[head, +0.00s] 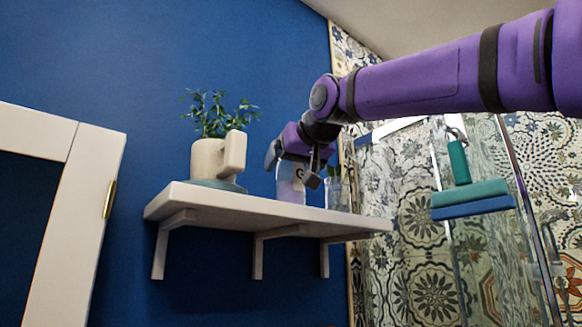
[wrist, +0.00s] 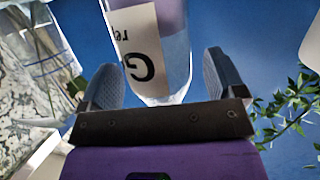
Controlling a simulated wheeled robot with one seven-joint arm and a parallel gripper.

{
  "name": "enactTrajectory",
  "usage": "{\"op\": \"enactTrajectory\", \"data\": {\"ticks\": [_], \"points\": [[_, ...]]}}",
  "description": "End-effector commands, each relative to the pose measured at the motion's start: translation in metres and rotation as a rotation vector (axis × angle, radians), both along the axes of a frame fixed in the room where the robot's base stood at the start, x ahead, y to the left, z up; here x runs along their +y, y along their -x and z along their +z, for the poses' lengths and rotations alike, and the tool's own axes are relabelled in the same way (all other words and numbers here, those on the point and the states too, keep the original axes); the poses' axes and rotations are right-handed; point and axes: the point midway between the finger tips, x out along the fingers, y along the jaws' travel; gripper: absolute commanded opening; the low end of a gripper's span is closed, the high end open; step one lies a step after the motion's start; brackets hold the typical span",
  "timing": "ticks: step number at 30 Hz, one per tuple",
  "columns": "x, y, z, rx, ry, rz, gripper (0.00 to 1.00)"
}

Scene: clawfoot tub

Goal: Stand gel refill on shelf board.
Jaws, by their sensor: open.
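The gel refill (head: 291,187) is a pale, see-through pouch or bottle with a white label. It appears upright on the white shelf board (head: 270,208), right of the potted plant; its lower end meets the board's line in the head view. My gripper (head: 294,167) is at its upper part, with the fingers apart. In the wrist view the gel refill (wrist: 172,45) appears upside down, between and beyond the open fingers of my gripper (wrist: 164,80). Gaps show on both sides, wider on the right. My wrist hides part of its top in the head view.
A cream mug-like pot with a plant (head: 208,158) stands on the board's left. A clear glass vase (head: 337,194) with a stem stands close on the right; it also shows in the wrist view (wrist: 45,65). A green and blue squeegee (head: 470,195) hangs farther right.

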Motion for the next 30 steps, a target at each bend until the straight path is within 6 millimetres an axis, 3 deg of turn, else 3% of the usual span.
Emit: {"op": "enactTrajectory", "data": {"ticks": [30], "points": [[-0.013, 0.031, 0.01, 0.0, 0.0, 0.0, 0.89]]}}
